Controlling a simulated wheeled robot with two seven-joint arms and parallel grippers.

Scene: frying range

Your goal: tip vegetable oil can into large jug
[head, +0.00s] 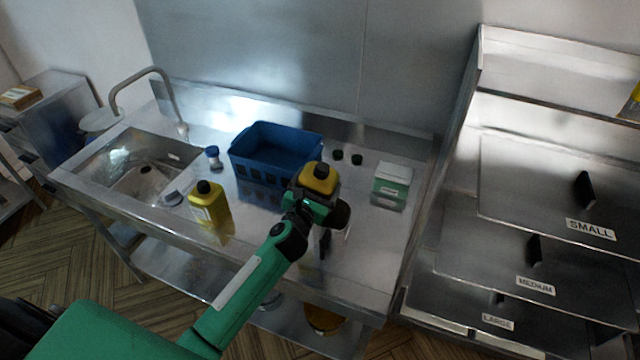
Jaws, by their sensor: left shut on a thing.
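My left gripper (318,204) is shut on a yellow can with a black cap (320,179), over the right half of the steel counter. The can looks roughly upright, and the gripper hides its lower part. A second yellow can with a black cap (209,207) stands on the counter near the sink. A pale, partly hidden shape with a dark upright part shows just behind and below my gripper; I cannot tell whether it is the large jug. My right gripper is not in view.
A blue crate (238,164) stands behind my gripper. A green and white box (391,186) is to its right, with two small black caps (347,157) nearby. A blue-topped jar (213,156) stands by the sink (132,178). Labelled steel lids (560,190) lie at the right.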

